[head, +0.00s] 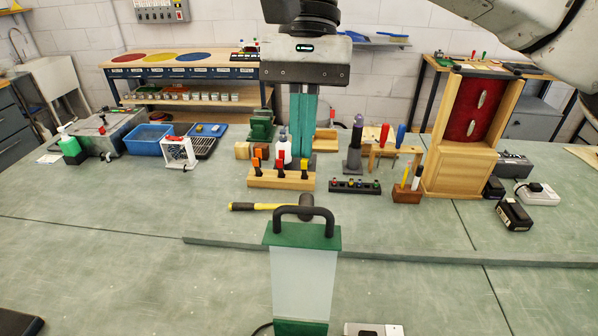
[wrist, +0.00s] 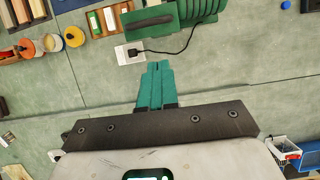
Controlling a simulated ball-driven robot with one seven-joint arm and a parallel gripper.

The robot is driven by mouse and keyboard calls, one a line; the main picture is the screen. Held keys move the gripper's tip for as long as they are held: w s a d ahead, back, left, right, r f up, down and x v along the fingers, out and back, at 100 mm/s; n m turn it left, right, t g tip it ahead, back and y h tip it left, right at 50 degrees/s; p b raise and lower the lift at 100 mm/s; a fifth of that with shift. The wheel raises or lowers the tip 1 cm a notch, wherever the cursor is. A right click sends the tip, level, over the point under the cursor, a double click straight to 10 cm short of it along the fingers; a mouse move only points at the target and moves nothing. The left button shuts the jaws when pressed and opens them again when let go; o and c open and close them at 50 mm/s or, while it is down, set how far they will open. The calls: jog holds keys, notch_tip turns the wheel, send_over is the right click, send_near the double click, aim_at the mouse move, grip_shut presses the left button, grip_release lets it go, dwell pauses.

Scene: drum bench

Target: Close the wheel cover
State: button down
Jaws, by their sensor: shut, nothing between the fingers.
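The wheel cover (head: 303,280) is most likely the upright pale panel with green ends and a black bar handle at the bottom middle of the head view. It appears raised, and its lower end is cut off by the frame. In the wrist view a green part with a black handle (wrist: 152,22) shows at the top edge, beside a ridged green body (wrist: 200,12). My gripper (head: 302,150) has teal fingers pressed together, empty, pointing down. In the head view it appears above and beyond the cover, apart from it. The fingers also show in the wrist view (wrist: 158,68).
A yellow-handled hammer (head: 258,207) lies behind the cover. A white plate (head: 373,329) with a black cable lies near the cover.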

jog(key=shift+s+a+f+p, duration=0.15)
jog(key=shift+s+f, duration=0.3)
jog(key=shift+s, duration=0.25)
jog(key=shift+s+a+f+p, duration=0.15)
jog(key=shift+s+f, duration=0.35)
jog(key=shift+s, duration=0.2)
jog(key=shift+s+a+f+p, duration=0.15)
jog(key=shift+s+f, duration=0.3)
jog(key=shift+s, duration=0.25)
jog(key=shift+s, duration=0.1)
